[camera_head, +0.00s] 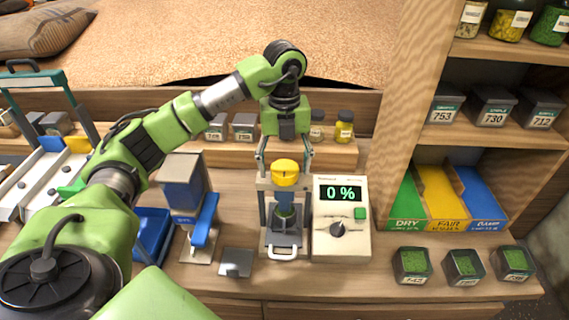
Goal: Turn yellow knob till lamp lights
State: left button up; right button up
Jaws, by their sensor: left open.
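A beige meter box (342,218) stands just right of the device. I cannot make out a lit lamp. My right gripper is not in view.
A blue-grey device with a blue lever (204,222) stands left of the knob device. A small grey plate (236,262) lies in front. Green, yellow and blue bins (447,197) and several sample boxes (464,265) are at right. Jars (344,125) stand behind on a ledge.

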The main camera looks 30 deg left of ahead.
pick_arm(q)
jog(key=c, duration=1.1)
